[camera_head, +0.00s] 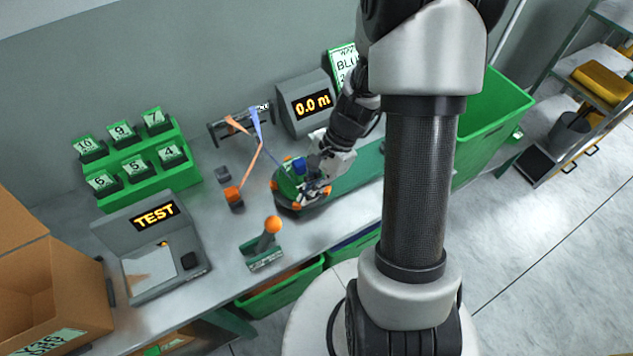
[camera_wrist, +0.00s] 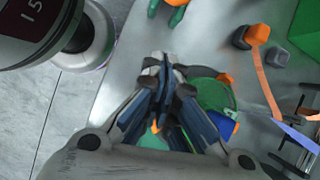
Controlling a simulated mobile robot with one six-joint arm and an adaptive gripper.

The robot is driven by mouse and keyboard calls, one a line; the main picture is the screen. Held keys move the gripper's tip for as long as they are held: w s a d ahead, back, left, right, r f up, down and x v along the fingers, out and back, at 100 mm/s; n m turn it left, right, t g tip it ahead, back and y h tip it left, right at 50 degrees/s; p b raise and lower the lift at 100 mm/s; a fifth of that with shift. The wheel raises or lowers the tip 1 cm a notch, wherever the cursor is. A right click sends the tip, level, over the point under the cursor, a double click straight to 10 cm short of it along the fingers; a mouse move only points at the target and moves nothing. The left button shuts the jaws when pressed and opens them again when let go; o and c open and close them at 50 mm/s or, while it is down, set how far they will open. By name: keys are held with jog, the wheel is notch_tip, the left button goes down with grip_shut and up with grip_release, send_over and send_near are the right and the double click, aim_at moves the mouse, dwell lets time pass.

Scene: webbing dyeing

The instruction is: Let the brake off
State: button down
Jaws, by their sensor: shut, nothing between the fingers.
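A lever with an orange ball knob (camera_head: 273,224) stands on a green base (camera_head: 265,258) near the bench's front edge. It looks tilted slightly; I cannot tell whether it is the brake. Part of a green base (camera_wrist: 176,12) shows at the top of the wrist view. My gripper (camera_head: 305,182) is over a green rounded device with orange parts, right of the lever and apart from it. In the wrist view my gripper (camera_wrist: 160,68) has its fingers together and empty. It partly covers the green round part (camera_wrist: 216,95) and a blue piece (camera_wrist: 222,125).
A TEST box (camera_head: 155,215), a green rack of numbered tags (camera_head: 150,180) and a cardboard box (camera_head: 50,290) stand at left. A small block with orange (camera_head: 233,197) and orange webbing (camera_head: 256,160) lie behind the lever. A 0.0 display (camera_head: 308,105) stands behind. A green bin (camera_head: 490,115) is at right.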

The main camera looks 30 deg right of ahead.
jog(key=a, duration=0.1)
jog(key=a+f+b, duration=0.1)
jog(key=a, duration=0.3)
jog(key=shift+s+f+b, duration=0.2)
jog(key=shift+s+b, duration=0.1)
jog(key=shift+s, duration=0.1)
jog(key=shift+r+p, duration=0.1)
jog(key=shift+p, duration=0.2)
